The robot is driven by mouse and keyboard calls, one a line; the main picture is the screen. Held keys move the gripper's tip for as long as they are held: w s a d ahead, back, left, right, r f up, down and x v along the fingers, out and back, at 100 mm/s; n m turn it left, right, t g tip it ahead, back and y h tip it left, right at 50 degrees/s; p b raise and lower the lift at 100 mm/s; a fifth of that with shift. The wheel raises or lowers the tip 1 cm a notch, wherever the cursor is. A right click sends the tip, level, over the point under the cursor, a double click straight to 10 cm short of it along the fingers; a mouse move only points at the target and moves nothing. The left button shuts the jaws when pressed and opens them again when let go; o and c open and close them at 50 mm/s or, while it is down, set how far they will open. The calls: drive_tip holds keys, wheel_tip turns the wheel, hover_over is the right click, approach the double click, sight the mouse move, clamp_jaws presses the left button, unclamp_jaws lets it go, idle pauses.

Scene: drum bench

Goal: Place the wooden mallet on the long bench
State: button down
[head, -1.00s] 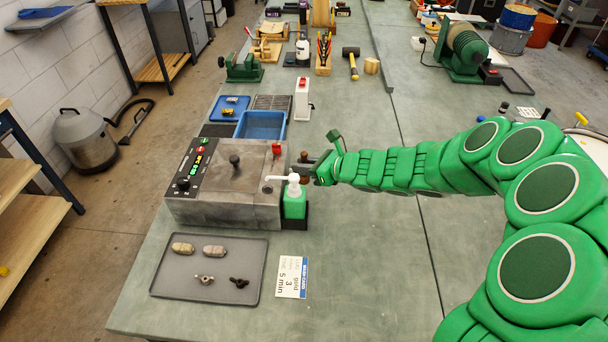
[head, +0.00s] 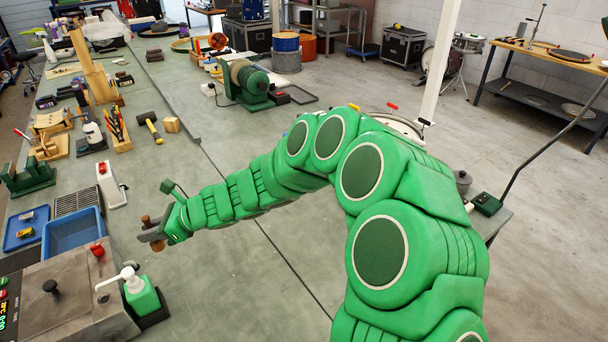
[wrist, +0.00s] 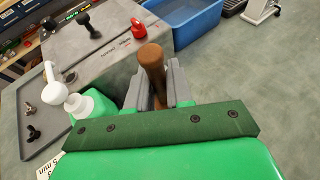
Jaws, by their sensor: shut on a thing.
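My gripper (head: 152,235) is shut on a brown wooden piece with a rounded end, likely the wooden mallet (head: 148,221). In the wrist view its brown shaft (wrist: 152,62) rises between the two grey fingers of my gripper (wrist: 160,88). The rest of it is hidden behind the fingers and wrist plate. The long bench (head: 150,180) has a grey-green top and runs away toward the back left. My gripper is over this bench, beside the grey machine and soap dispenser. I cannot tell its exact height above the top.
A green and white pump bottle (head: 141,293), a grey machine (head: 72,300) and a blue bin (head: 73,232) stand close by. A black-headed mallet (head: 149,124) and a wooden block (head: 171,125) lie farther back. Bare bench top lies between them and my gripper.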

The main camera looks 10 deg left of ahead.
drive_tip(key=w+d+f+m+t, duration=0.15)
drive_tip(key=w+d, duration=0.45)
drive_tip(key=d, duration=0.6)
drive_tip(key=w+d+m+t, duration=0.3)
drive_tip(key=w+d, duration=0.3)
drive_tip(key=d, duration=0.7)
drive_tip(key=w+d+f+m+t, duration=0.1)
drive_tip(key=w+d+m+t, duration=0.15)
drive_tip(key=w+d, duration=0.65)
drive_tip(key=shift+n, duration=0.4)
drive_tip(key=shift+s+d+f, duration=0.55)
drive_tip(key=shift+s+f, duration=0.05)
drive_tip(key=shift+f, duration=0.55)
drive_tip(key=shift+s+d+f, duration=0.55)
drive_tip(key=shift+s+f, duration=0.05)
drive_tip(key=shift+f, duration=0.55)
drive_tip(key=shift+s+d+f, duration=0.55)
drive_tip(key=shift+s+f, duration=0.05)
drive_tip(key=shift+f, duration=0.55)
drive_tip(key=shift+f, duration=0.15)
drive_tip(key=c, duration=1)
unclamp_jaws()
drive_tip(key=shift+r, duration=0.2)
drive_tip(key=shift+v, duration=5.95)
